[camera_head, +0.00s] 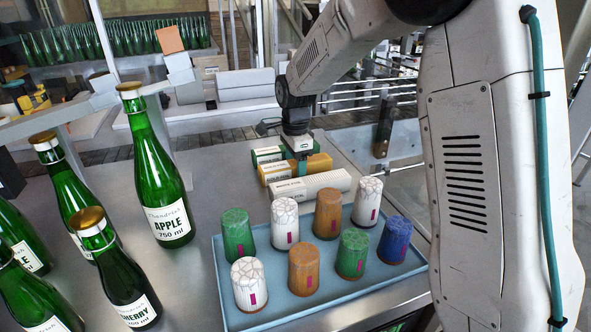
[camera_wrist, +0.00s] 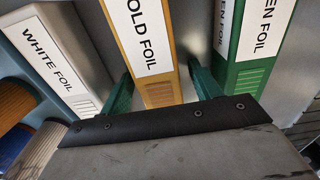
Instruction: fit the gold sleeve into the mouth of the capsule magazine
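The gold sleeve is a long box labelled GOLD FOIL (camera_wrist: 152,45) in the wrist view. In the head view the gold sleeve (camera_head: 281,171) lies on the metal worktop between a green sleeve (camera_head: 267,155) and a white sleeve (camera_head: 328,181). My gripper (camera_head: 301,168) is over the gold sleeve, pointing down and partly hiding it. In the wrist view my gripper (camera_wrist: 162,72) is open, with one green finger on each side of the gold sleeve and a visible gap on both sides. I cannot make out the capsule magazine or its mouth in either view.
A blue tray (camera_head: 221,290) with several white, green, gold and blue capsules stands in front of the sleeves. Tall green bottles, one labelled APPLE (camera_head: 160,185), stand at the left. The white and green sleeves (camera_wrist: 243,65) lie close beside my fingers. Bare worktop shows behind the tray's left side.

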